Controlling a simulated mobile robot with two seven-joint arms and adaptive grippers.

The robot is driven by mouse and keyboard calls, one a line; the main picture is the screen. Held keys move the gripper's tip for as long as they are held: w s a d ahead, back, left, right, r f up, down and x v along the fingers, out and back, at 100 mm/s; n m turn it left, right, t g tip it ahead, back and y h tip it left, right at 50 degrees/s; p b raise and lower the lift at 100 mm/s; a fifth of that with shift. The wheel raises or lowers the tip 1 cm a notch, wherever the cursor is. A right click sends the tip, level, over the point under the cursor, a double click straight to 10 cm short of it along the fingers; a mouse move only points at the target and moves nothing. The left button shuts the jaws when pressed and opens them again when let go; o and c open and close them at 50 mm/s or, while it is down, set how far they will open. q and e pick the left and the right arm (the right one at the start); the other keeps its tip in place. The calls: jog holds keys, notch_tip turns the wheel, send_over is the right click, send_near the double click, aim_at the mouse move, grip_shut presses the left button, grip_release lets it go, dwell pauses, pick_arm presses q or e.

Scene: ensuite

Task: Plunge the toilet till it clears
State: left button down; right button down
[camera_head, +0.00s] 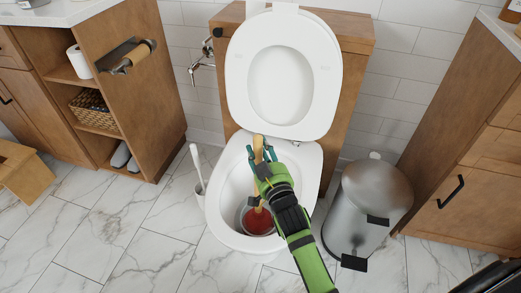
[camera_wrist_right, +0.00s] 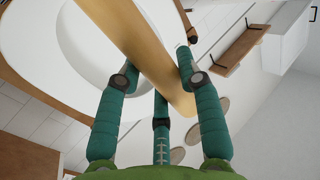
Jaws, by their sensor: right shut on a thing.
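The toilet (camera_head: 222,208) stands in the middle of the head view with its lid and seat (camera_head: 238,85) raised. The plunger's red cup (camera_head: 257,222) is down inside the bowl, and its wooden handle (camera_head: 258,148) rises from it. My right gripper (camera_head: 262,156) is shut on the handle, above the bowl. In the right wrist view, the green fingers (camera_wrist_right: 160,92) lie around the wooden handle (camera_wrist_right: 150,50). The gripper and arm hide part of the handle and bowl. My left gripper is not in view.
A toilet brush in a white holder (camera_head: 200,190) stands left of the toilet. A steel pedal bin (camera_head: 365,205) stands close on the right. Wooden cabinets (camera_head: 150,110) flank both sides, with a toilet-paper holder (camera_head: 127,55) on the left one. Marble floor is clear at front left.

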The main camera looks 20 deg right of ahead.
jog(key=shift+f+b, duration=0.25)
jog(key=shift+b, duration=0.1)
jog(key=shift+f, duration=0.4)
dwell(0.4)
jog(key=shift+r+p, duration=0.35)
jog(key=shift+p, duration=0.05)
jog(key=shift+r, duration=0.1)
jog(key=shift+r+p, duration=0.35)
jog(key=shift+p, duration=0.15)
jog(key=shift+f, duration=0.2)
